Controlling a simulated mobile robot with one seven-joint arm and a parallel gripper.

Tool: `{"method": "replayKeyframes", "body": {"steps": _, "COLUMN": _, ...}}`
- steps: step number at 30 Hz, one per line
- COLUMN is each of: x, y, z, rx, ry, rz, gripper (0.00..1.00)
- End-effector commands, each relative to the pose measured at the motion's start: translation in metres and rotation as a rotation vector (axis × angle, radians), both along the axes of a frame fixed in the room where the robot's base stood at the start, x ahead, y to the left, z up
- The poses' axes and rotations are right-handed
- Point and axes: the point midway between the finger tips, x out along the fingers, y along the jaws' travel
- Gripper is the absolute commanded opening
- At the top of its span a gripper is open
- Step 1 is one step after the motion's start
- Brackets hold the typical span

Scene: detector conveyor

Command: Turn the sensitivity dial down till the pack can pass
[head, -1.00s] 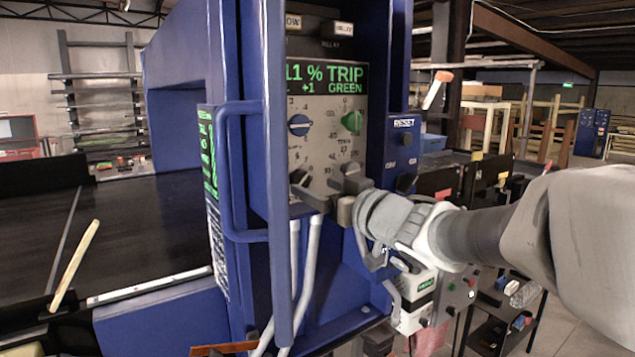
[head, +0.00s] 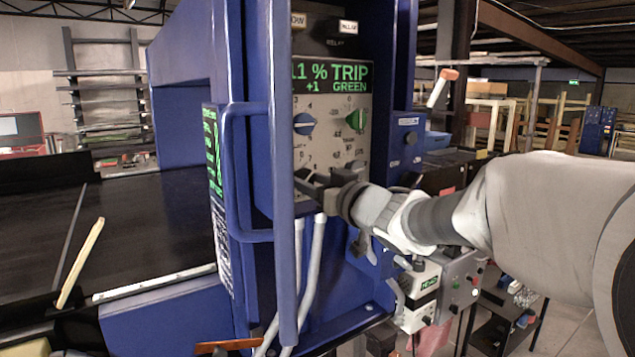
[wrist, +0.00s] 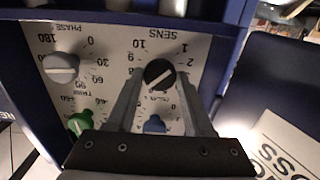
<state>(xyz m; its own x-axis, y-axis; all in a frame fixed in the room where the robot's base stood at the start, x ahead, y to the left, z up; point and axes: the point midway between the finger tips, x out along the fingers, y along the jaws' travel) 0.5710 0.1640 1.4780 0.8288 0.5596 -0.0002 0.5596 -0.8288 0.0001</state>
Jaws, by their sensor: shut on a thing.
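The sensitivity dial (wrist: 159,74), marked SENS, is a round black knob with a pale line across it in the wrist view, where the panel appears upside down. My gripper (wrist: 159,80) has one finger on each side of this dial and is shut on it. In the head view my gripper (head: 312,184) is at the lower left of the grey control panel (head: 330,150) and hides the dial. The display (head: 330,77) above reads 11 % TRIP, +1 GREEN. I see no pack.
A blue knob (head: 304,123) and a green knob (head: 355,121) sit above my gripper. A white PHASE knob (wrist: 62,68) is beside the dial. A blue upright handle (head: 283,200) stands just left of the panel. The dark conveyor belt (head: 140,225) lies further left.

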Motion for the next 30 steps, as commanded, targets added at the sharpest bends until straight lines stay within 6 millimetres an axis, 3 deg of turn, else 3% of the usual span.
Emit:
{"method": "replayKeyframes", "body": {"steps": 1, "x": -0.0001, "y": 0.0000, "z": 0.0000, "rx": 0.000, "ry": 0.000, "rz": 0.000, "gripper": 0.20}}
{"method": "replayKeyframes", "body": {"steps": 5, "x": -0.0002, "y": -0.0001, "z": 0.0000, "rx": 0.000, "ry": 0.000, "rz": 0.000, "gripper": 0.00}}
{"method": "replayKeyframes", "body": {"steps": 14, "x": 0.0000, "y": -0.0006, "z": -0.0009, "rx": -0.037, "ry": -0.026, "rz": -0.001, "gripper": 0.00}}
{"method": "replayKeyframes", "body": {"steps": 30, "x": -0.0001, "y": -0.0006, "z": -0.0014, "rx": -0.319, "ry": -0.217, "rz": -0.001, "gripper": 0.00}}
